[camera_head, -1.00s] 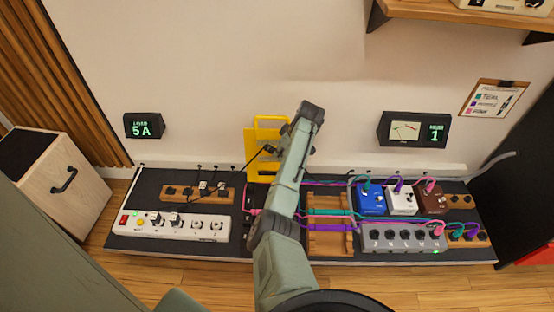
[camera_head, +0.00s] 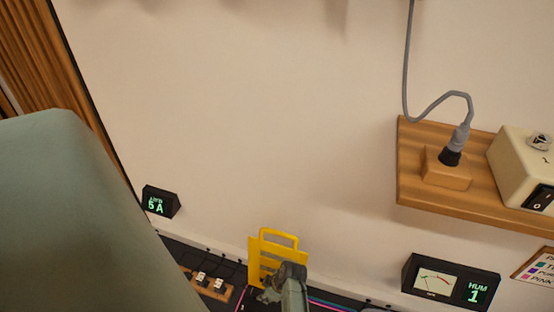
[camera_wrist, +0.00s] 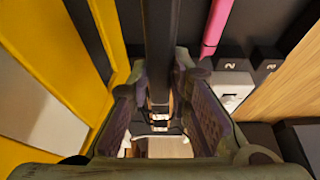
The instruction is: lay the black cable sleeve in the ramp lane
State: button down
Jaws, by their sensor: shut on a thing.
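My gripper (camera_wrist: 158,98) is shut on a long black strip, which looks like the black cable sleeve (camera_wrist: 160,40). In the wrist view the sleeve runs from the top edge down between my two fingers. In the head view my gripper (camera_head: 272,294) is at the bottom edge, in front of the lower part of the yellow rack (camera_head: 278,241). The sleeve cannot be made out there. The ramp lane is not in the head view, and I cannot identify it in the wrist view.
The yellow frame (camera_wrist: 62,45) is close on the left in the wrist view. A pink cable (camera_wrist: 216,26) and a numbered black plug (camera_wrist: 231,62) are on the right. In the head view a meter (camera_head: 450,282) and a wooden shelf (camera_head: 415,180) are on the right wall.

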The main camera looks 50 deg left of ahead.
jog(key=shift+s+f, duration=0.15)
jog(key=shift+f, duration=0.15)
jog(key=shift+f+b, duration=4.1)
jog(key=shift+f, duration=0.4)
jog(key=c, duration=1.4)
grip_release()
jog(key=v, duration=1.2)
